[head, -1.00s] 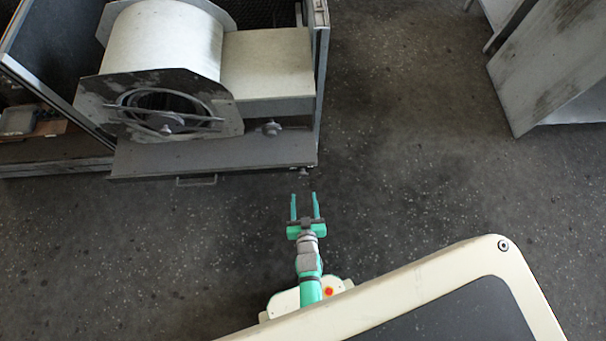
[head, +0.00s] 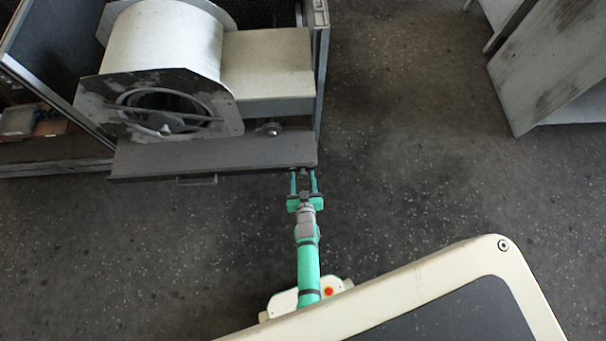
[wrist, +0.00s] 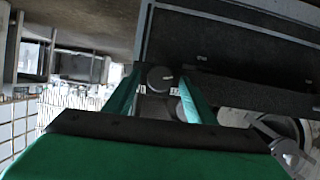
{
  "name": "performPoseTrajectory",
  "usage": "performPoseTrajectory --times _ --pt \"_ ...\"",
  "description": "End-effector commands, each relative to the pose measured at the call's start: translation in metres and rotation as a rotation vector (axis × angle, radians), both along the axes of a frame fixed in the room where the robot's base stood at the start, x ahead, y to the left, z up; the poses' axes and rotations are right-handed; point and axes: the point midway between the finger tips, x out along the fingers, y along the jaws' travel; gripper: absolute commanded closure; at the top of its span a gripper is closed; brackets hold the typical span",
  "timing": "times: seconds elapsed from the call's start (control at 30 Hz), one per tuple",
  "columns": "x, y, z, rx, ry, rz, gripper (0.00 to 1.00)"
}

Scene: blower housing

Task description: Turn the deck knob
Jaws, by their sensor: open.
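The deck (head: 215,158) is a flat grey panel at the front of the blower housing. A small round grey knob (head: 303,172) is on its front face near the right end. My gripper (head: 303,174) is open at this edge, its green fingertips on either side of the knob. In the wrist view the knob (wrist: 160,78) shows between the two fingers; whether they touch it I cannot tell. A second round fitting (head: 269,128) sits farther back, below the duct.
The white blower drum (head: 165,40) and its ringed inlet (head: 165,115) stand above the deck. A handle (head: 197,181) is on the deck's front, left of my gripper. A grey metal cabinet (head: 555,75) stands at far right. The floor between is clear.

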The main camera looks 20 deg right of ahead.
Motion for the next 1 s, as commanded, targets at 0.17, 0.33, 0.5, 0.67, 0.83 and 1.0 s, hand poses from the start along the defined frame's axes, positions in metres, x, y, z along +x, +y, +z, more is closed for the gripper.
performPoseTrajectory --times 0.17,0.33,0.5,0.67,0.83,1.0 --pt "0.0017 -0.0004 -0.0006 0.0 0.0 0.0 0.5" --pt "0.0016 -0.0004 -0.0006 0.0 0.0 0.0 0.59" --pt "0.0015 -0.0002 -0.0005 0.0 0.0 0.0 0.91" --pt "0.0013 -0.0005 -0.0005 -0.002 0.001 0.0 0.91" --pt "0.0012 -0.0006 -0.0004 -0.016 0.005 -0.002 0.91" --pt "0.0009 -0.0012 -0.0006 -0.053 0.015 -0.004 0.91"
